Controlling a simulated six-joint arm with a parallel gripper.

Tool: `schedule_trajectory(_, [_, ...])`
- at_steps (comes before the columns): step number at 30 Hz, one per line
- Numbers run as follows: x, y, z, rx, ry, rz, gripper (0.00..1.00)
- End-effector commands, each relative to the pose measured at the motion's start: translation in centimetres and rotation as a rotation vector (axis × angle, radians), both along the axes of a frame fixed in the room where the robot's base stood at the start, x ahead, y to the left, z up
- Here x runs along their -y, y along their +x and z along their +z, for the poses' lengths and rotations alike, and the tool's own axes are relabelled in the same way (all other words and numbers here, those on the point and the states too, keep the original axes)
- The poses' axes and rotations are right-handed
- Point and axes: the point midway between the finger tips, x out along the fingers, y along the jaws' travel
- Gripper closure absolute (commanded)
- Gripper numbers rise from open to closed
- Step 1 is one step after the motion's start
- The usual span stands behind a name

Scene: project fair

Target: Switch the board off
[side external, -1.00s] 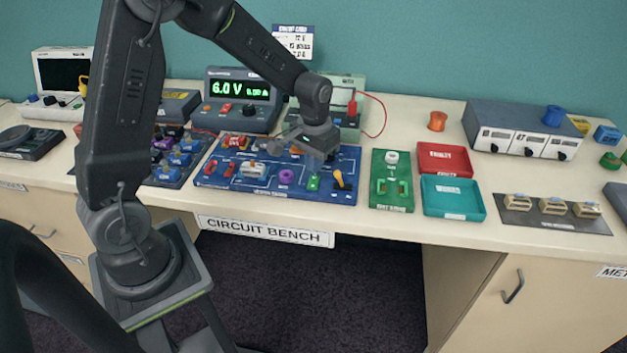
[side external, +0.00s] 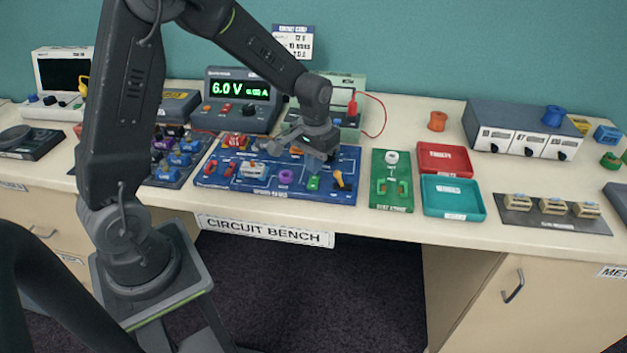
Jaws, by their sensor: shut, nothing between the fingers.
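The blue circuit board (side external: 272,191) lies on the bench and carries several coloured parts. An orange lever switch (side external: 339,179) stands near its right end, tilted up toward the left. A green part (side external: 313,182) sits just left of the lever, and a purple knob (side external: 286,176) is further left. My gripper (side external: 312,168) is shut and empty. It points down over the right part of the board, just above and behind the green part, left of the lever. Its fingertips are small and partly blurred, so I cannot tell whether they touch anything.
A power supply (side external: 238,88) reading 6.0 V stands behind the board. A green test board (side external: 391,187), a red tray (side external: 445,158) and a teal tray (side external: 452,213) are to the right. A module rack (side external: 174,174) is left.

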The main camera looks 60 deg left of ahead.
Motion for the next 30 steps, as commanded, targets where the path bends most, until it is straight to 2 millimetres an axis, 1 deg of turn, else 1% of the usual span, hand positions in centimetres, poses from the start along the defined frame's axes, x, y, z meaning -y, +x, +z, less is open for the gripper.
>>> schedule_trajectory(30, [0.0,0.0,-1.5,-0.001,0.0,0.0,1.0])
